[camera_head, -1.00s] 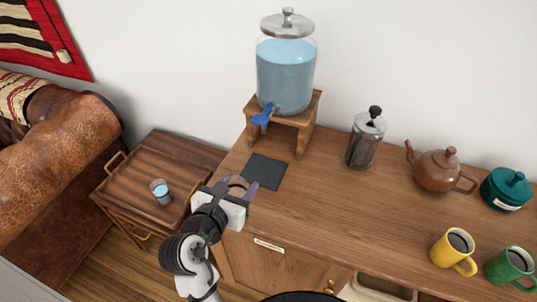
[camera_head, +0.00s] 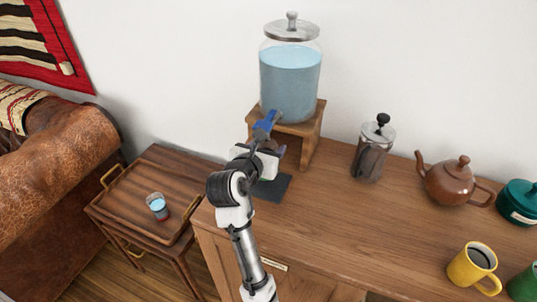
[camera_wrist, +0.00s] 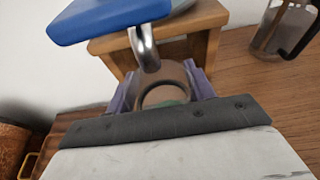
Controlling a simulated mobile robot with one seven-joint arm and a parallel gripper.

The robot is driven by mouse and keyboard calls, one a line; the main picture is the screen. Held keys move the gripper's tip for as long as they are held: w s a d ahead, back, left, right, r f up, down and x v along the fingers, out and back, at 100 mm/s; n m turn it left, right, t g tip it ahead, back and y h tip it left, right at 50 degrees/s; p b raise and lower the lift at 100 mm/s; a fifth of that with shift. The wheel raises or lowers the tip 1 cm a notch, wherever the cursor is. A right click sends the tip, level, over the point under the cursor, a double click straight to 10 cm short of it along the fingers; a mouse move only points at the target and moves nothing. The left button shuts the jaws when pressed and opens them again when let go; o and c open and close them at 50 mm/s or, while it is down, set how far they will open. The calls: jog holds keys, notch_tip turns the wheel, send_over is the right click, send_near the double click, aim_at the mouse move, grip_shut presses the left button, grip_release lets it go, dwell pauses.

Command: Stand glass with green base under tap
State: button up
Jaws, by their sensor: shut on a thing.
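The glass with the green base (camera_wrist: 182,74) is between the fingers of my gripper (camera_wrist: 162,92); the wrist view looks down into it and shows green at its bottom. In the head view my gripper (camera_head: 268,154) is just in front of the dispenser and hides most of the glass. The tap (camera_head: 266,122) has a blue handle (camera_wrist: 108,20); its metal spout (camera_wrist: 146,50) points down close to the glass's rim in the wrist view. I cannot tell whether the glass touches the dark mat (camera_head: 277,188) below.
The water dispenser (camera_head: 290,80) stands on a wooden stand (camera_head: 311,133). A French press (camera_head: 373,150), brown teapot (camera_head: 456,182) and yellow mug (camera_head: 472,268) stand to the right. Another glass with water and a reddish base (camera_head: 157,206) is on the side table's tray (camera_head: 128,200).

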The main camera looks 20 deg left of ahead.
jog(key=shift+w, duration=0.35)
jog(key=shift+f, duration=1.75)
jog(key=shift+f, duration=0.1)
jog(key=o, duration=1.2)
jog(key=shift+f, duration=0.1)
